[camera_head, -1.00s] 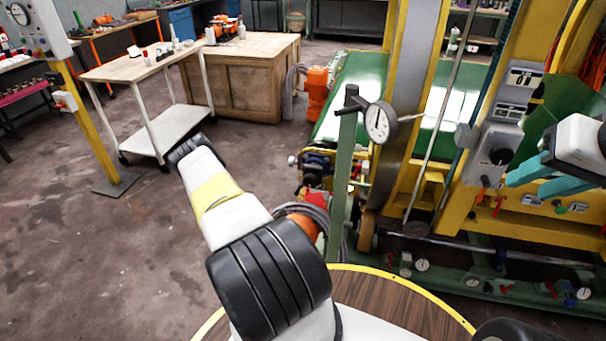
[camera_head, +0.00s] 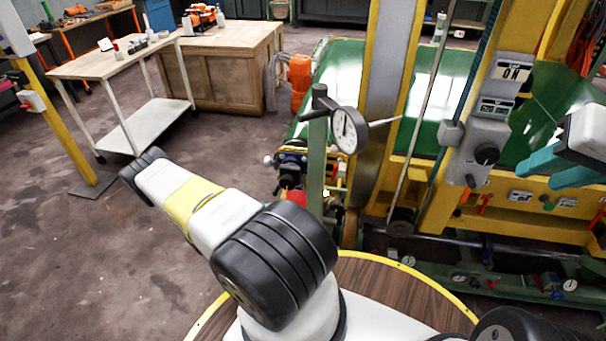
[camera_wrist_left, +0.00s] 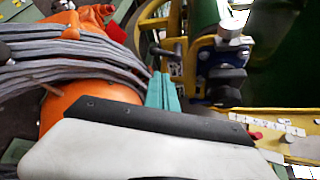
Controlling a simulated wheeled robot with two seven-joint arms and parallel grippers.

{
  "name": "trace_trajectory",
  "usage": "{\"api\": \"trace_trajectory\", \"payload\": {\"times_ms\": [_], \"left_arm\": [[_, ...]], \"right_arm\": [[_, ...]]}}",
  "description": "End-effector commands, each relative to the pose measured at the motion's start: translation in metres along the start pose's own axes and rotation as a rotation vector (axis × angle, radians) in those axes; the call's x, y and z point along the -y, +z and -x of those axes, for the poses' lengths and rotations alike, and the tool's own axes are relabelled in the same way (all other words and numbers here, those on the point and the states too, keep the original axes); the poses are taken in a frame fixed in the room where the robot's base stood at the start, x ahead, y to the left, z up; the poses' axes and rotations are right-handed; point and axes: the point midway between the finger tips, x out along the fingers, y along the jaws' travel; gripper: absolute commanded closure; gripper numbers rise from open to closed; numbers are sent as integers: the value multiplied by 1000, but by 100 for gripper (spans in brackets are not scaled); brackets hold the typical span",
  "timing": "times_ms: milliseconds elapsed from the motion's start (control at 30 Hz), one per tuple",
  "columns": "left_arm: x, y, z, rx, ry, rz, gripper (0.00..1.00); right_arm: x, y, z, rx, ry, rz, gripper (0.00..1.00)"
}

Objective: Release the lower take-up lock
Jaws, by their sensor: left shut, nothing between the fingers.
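My left gripper (camera_wrist_left: 162,92) shows in the left wrist view as teal fingers, shut and empty. Beside it are a dark lever with a round end (camera_wrist_left: 165,49) and a black knobbed block (camera_wrist_left: 226,78) by a green roller. I cannot tell which part is the lower take-up lock. In the head view, my left arm hides that gripper. A blue-and-black mechanism (camera_head: 291,165) sits at the green conveyor's near end. My right gripper (camera_head: 532,176) is at the far right with its teal fingers apart, in front of the yellow machine frame.
In the left wrist view, an orange body (camera_wrist_left: 85,100) and grey cables (camera_wrist_left: 70,62) crowd the gripper's left. In the head view, a dial gauge (camera_head: 349,130) stands on a green post.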

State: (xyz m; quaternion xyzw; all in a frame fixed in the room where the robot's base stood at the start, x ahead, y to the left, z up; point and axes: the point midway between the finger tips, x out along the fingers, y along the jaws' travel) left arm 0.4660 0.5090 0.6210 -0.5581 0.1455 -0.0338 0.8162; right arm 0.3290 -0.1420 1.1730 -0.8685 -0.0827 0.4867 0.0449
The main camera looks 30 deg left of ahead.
Motion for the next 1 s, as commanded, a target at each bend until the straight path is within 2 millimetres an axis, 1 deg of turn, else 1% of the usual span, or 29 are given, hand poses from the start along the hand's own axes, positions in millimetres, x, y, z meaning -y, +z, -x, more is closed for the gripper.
{"api": "trace_trajectory", "payload": {"times_ms": [267, 367, 467, 700, 800, 900, 1000], "left_arm": [[0, 0, -2, -2, -1, -2, 100], [1, -1, -8, -3, -2, -3, 100], [1, -2, -22, -5, -5, -5, 100], [1, -2, -67, -5, -4, -5, 100], [1, -2, -82, -5, -3, -5, 100], [1, -2, -93, -5, -2, -5, 100], [1, -1, -99, -4, -2, -5, 100]], "right_arm": [[0, 0, 0, 0, 0, 0, 64], [0, 0, 0, 0, 0, 0, 64], [0, 0, 0, 0, 0, 0, 64], [0, 0, 0, 0, 0, 0, 64], [0, 0, 0, 0, 0, 0, 64], [0, 0, 0, 0, 0, 0, 64], [0, 0, 0, 0, 0, 0, 64]]}}
